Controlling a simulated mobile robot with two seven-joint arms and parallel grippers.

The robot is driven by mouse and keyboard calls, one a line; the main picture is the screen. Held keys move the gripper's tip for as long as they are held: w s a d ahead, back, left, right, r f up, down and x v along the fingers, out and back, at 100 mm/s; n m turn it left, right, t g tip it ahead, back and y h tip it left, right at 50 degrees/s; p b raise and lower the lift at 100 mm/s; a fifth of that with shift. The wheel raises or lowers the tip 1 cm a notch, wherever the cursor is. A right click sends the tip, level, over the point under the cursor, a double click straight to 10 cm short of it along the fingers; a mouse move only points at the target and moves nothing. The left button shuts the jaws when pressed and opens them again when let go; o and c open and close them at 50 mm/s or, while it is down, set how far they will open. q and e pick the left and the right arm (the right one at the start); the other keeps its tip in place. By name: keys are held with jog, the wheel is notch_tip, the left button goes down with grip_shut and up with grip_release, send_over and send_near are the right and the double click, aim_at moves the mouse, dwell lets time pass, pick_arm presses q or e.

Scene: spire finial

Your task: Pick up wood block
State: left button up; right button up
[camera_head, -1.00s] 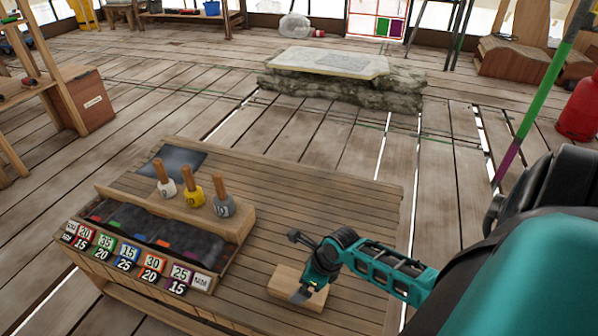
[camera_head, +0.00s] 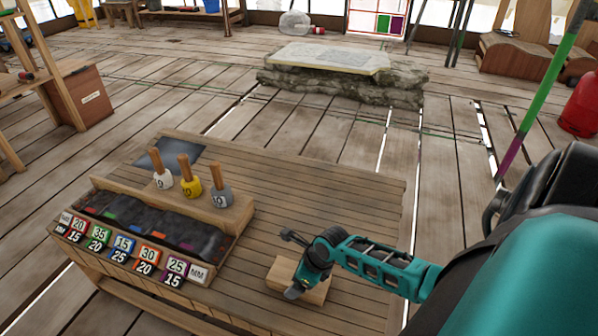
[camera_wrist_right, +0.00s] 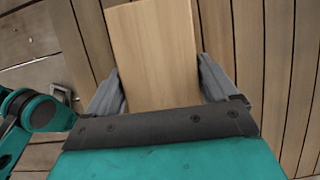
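The wood block (camera_head: 316,295) is a plain, light-brown piece lying on the slatted table near its front right. My right gripper (camera_head: 294,290) points down over the block and partly hides it. In the right wrist view the block (camera_wrist_right: 152,50) runs between the two fingers of my right gripper (camera_wrist_right: 160,70). One finger is along each side, very close to the block; contact is not clear. The fingers are spread wide. My left gripper is not in view.
A wooden rack (camera_head: 242,212) with several wooden-handled tools and numbered colored labels stands left of the block on the slatted table (camera_head: 340,205). A dark flat sheet (camera_head: 172,157) lies behind it. The table right of the rack is mostly clear. A stone slab (camera_head: 330,60) stands farther back.

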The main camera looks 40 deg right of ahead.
jog(key=c, duration=0.8)
jog(key=shift+o, duration=0.2)
